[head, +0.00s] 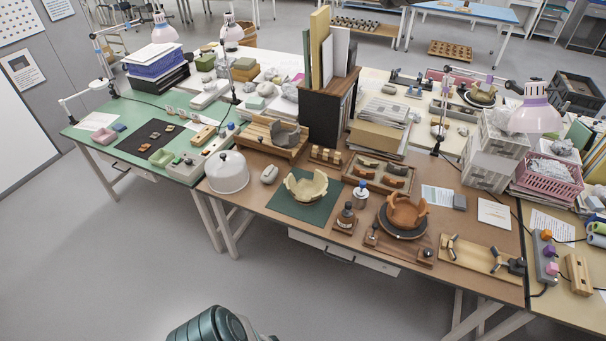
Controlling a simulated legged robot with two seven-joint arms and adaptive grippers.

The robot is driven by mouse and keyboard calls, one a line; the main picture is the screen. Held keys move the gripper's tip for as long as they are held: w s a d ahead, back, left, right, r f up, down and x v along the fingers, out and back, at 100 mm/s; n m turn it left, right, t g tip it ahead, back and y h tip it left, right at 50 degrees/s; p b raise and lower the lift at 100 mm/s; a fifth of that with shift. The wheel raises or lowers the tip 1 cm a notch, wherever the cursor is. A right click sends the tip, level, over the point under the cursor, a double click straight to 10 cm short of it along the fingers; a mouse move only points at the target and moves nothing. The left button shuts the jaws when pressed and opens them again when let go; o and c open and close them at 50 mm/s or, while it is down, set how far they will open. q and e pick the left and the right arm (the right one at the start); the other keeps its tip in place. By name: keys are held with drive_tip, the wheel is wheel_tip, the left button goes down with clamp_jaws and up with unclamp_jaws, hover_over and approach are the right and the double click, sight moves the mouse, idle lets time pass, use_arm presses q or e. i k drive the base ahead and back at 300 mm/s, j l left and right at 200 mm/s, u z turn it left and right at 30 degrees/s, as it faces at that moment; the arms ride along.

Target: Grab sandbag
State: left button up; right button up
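No object is clearly recognisable as the sandbag at this size. A small light-grey rounded lump (270,173) lies on the brown table, between the white dome and the green mat, and may be a small bag. Several pale grey lumps (291,90) lie on the white table behind, left of the dark cabinet; I cannot tell if they are bags or crumpled wrapping. Neither of my grippers shows in the head view.
The brown table (272,205) holds a white dome (227,176), a cream broken bowl (306,187) on a green mat (290,205), an orange broken bowl (405,210), and a wooden fixture board (478,262). A dark cabinet (323,115) stands behind. Floor in front is clear.

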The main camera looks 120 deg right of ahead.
sight(269, 175)
drive_tip(key=z, duration=3.7)
drive_tip(key=i+z, duration=0.3)
drive_tip(key=i, duration=0.3)
